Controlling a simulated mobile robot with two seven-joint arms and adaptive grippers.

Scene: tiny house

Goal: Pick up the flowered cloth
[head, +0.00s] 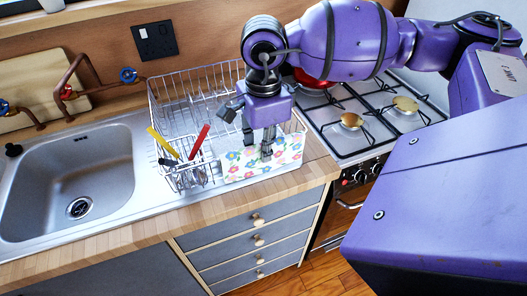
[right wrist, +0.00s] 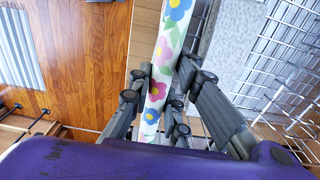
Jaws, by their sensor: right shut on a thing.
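The flowered cloth (head: 262,163), white with colourful flowers, hangs over the front side of the wire dish rack (head: 160,98) in the head view. My right gripper (head: 258,150) points down at the cloth's upper edge. In the right wrist view the cloth (right wrist: 170,45) shows as a narrow strip running between the two fingers, and the right gripper (right wrist: 160,102) is shut on it. The cloth still lies against the rack's front, and I cannot tell whether it is lifted. My left gripper is not in view.
A cutlery basket holding a red-handled utensil (head: 199,142) and a yellow-handled one (head: 162,142) stands left of the cloth. The sink (head: 70,180) is at the left. A gas stove (head: 375,115) with a red pan (head: 316,80) is at the right. Drawers are below the counter.

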